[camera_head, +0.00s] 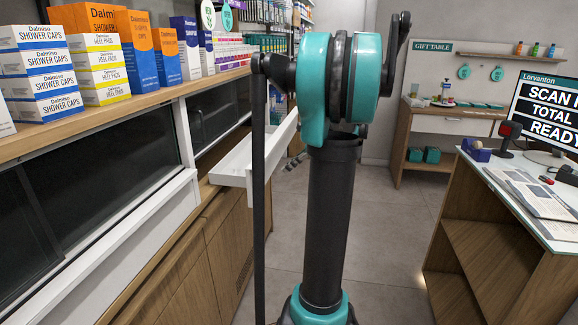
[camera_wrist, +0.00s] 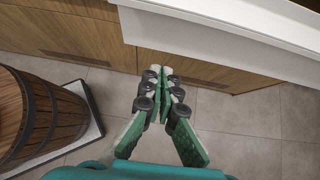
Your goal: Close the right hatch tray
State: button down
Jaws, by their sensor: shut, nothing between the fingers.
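The right hatch tray (camera_head: 235,165) is a white, shallow tray sticking out from the wooden counter in the head view, beyond my arm. My arm hides part of it. In the wrist view a white tray (camera_wrist: 215,28) runs across the top right, probably the same one. My gripper (camera_wrist: 163,70) is shut and empty, with its green and grey fingers together. In that picture its tips lie just below the tray's left end; I cannot tell the gap in depth.
A nearer dark hatch (camera_head: 60,200) with a white ledge (camera_head: 125,250) is at left. Boxes (camera_head: 40,75) stand on the shelf above. A wooden barrel (camera_wrist: 40,115) is left in the wrist view. A checkout counter (camera_head: 500,240) stands at right, with clear floor (camera_head: 395,250) between.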

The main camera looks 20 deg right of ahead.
aim_at(258, 182)
jog(key=w+a+f, duration=0.1)
jog(key=a, duration=0.1)
jog(key=w+a+f, duration=0.1)
jog(key=a+f, duration=0.1)
jog(key=w+a+f, duration=0.1)
jog(key=w+a, duration=0.1)
jog(key=shift+f, duration=0.2)
jog(key=shift+w+a, duration=0.35)
jog(key=shift+a, duration=0.2)
jog(key=w+a, duration=1.1)
jog(key=a, duration=0.5)
jog(key=shift+w+a, duration=0.15)
jog(key=shift+a, duration=0.2)
jog(key=shift+r, duration=0.1)
